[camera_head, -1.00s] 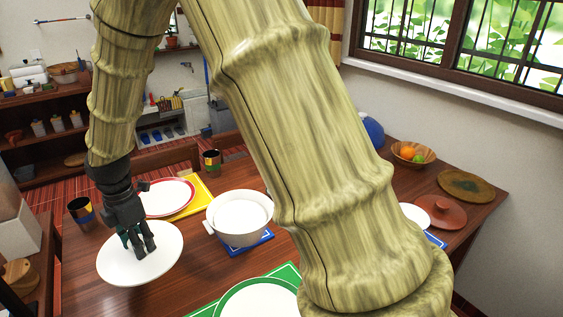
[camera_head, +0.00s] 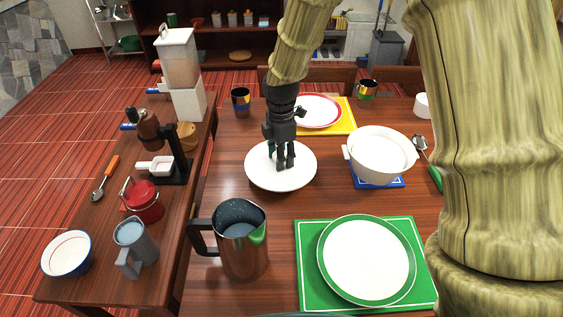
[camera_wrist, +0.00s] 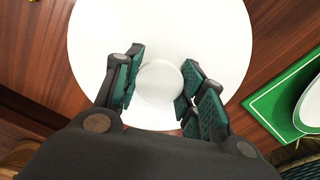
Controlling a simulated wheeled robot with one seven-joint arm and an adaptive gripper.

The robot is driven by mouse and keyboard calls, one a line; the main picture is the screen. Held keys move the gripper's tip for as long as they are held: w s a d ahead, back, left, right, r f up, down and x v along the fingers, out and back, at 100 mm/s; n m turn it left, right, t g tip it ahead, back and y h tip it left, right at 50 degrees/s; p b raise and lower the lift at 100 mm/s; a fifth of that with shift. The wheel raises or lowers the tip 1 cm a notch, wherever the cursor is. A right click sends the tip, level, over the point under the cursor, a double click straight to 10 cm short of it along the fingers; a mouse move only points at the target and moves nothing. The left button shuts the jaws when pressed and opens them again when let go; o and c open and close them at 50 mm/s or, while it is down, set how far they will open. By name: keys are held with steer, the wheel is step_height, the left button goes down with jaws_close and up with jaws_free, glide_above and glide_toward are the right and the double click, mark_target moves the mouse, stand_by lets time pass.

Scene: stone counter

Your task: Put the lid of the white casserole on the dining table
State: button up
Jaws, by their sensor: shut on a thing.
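The white lid (camera_head: 301,180) is a round disc at the middle of the head view, left of the white casserole (camera_head: 385,150). My gripper (camera_head: 284,165) points down at its centre, with its fingers shut on the lid's knob. In the wrist view the pale round knob (camera_wrist: 158,82) sits between the green finger pads, and the lid (camera_wrist: 205,30) spreads around it. The casserole is uncovered and stands on a blue mat on the dining table (camera_head: 225,160). The lid is over or on bare table wood; I cannot tell whether it touches.
A metal pitcher (camera_head: 243,240) stands just in front of the lid. A green-rimmed plate (camera_head: 366,260) on a green mat is front right, and a red-rimmed plate (camera_head: 318,110) is behind. A cup (camera_head: 241,101) stands back left. A side table holds several items at left.

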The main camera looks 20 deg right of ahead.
steer(key=shift+f, duration=1.55)
steer(key=o, duration=1.2)
steer(key=shift+f, duration=0.15)
step_height(320, 180, up, 12)
steer(key=shift+r, duration=0.2)
